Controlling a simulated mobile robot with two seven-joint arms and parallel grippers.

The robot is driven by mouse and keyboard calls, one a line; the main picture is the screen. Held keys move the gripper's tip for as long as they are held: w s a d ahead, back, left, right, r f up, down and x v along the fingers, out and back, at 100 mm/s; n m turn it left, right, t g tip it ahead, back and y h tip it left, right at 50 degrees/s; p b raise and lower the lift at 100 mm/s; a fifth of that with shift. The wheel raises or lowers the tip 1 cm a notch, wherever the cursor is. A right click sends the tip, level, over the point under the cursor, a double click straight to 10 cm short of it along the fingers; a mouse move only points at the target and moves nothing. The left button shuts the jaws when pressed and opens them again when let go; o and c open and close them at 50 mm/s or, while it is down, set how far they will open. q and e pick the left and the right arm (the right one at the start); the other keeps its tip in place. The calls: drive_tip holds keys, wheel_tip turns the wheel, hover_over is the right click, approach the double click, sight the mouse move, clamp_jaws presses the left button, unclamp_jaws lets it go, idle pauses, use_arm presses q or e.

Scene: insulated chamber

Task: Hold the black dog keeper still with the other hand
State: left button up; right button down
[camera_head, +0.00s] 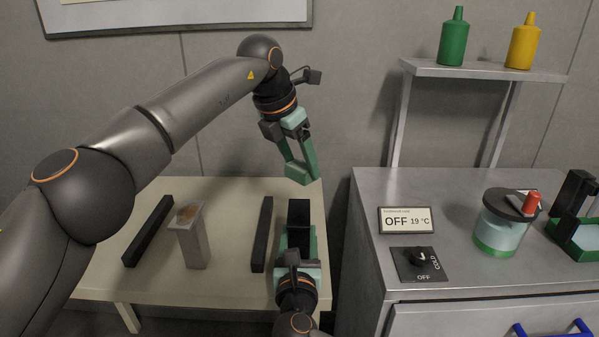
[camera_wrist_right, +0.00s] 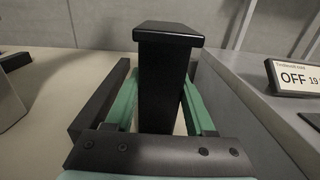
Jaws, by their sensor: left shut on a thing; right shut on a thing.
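The black dog keeper (camera_head: 298,213) appears to be the upright black piece with a wider flat top. It stands between the green fingers of my right gripper (camera_head: 297,245) at the right side of the pale table. In the right wrist view the keeper (camera_wrist_right: 165,80) rises upright between the fingers, and the right gripper (camera_wrist_right: 163,115) is shut on it. My left gripper (camera_head: 302,178) is behind and above the keeper, apart from it, with its green fingers pointing down. Its fingertips are close together, and what they hold cannot be made out.
Two black bars (camera_head: 149,231) (camera_head: 262,234) and a grey metal block (camera_head: 194,238) are on the table (camera_head: 222,190). A metal cabinet (camera_head: 365,200) stands close on the right, with an OFF display (camera_head: 406,220), knob (camera_head: 420,257) and lidded jar (camera_head: 503,225). Bottles stand on a shelf (camera_head: 480,70).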

use_arm(q)
drive_tip(key=shift+r, duration=1.8)
use_arm(e)
drive_tip(key=shift+f, duration=0.55)
use_arm(q)
drive_tip(key=shift+w+f, duration=0.1)
use_arm(e)
drive_tip(key=shift+c, duration=2.2)
unclamp_jaws()
drive_tip(key=shift+w+r, duration=0.1)
drive_tip(key=shift+o, duration=1.4)
drive_tip(key=shift+r, duration=0.25)
use_arm(q)
drive_tip(key=shift+r+p, duration=0.55)
drive_tip(key=shift+r, duration=0.05)
use_arm(e)
drive_tip(key=shift+s, duration=4.55)
drive_tip(key=shift+f, duration=0.1)
